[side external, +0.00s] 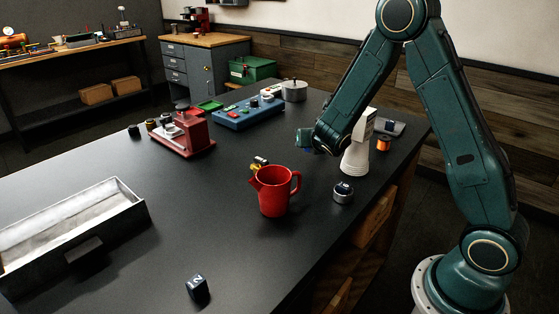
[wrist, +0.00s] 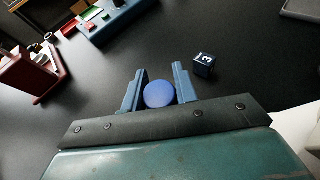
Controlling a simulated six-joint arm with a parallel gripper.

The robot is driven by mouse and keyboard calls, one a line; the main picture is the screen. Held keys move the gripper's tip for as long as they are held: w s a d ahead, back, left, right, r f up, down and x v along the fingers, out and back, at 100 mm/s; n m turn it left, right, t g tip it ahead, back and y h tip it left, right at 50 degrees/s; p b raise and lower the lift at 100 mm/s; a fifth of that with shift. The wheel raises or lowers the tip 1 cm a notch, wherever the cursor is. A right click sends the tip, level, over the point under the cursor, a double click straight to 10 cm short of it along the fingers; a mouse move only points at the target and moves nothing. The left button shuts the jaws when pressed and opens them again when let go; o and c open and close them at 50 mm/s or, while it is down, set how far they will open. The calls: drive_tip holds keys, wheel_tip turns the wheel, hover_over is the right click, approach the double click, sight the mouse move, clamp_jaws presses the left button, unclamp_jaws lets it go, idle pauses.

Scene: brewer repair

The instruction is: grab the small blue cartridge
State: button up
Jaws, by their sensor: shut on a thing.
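The small blue cartridge (wrist: 159,94) shows in the wrist view as a round blue end between the two blue fingers of my gripper (wrist: 158,88). The fingers are shut on it, and the dark table lies beyond and below. In the side external view my gripper (side external: 306,140) is over the back part of the table, left of the white machine (side external: 357,150). The cartridge cannot be made out clearly there.
A red jug (side external: 275,191) and a small dark round part (side external: 343,192) stand nearer the front. A red machine (side external: 182,137) and a blue box with buttons (side external: 248,112) stand behind left. A numbered dark cube (wrist: 204,65) is near the fingers. The left-middle table is clear.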

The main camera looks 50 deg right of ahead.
wheel_tip(320, 180, up, 16)
drive_tip(key=shift+f, duration=0.2)
idle(0.4)
idle(0.4)
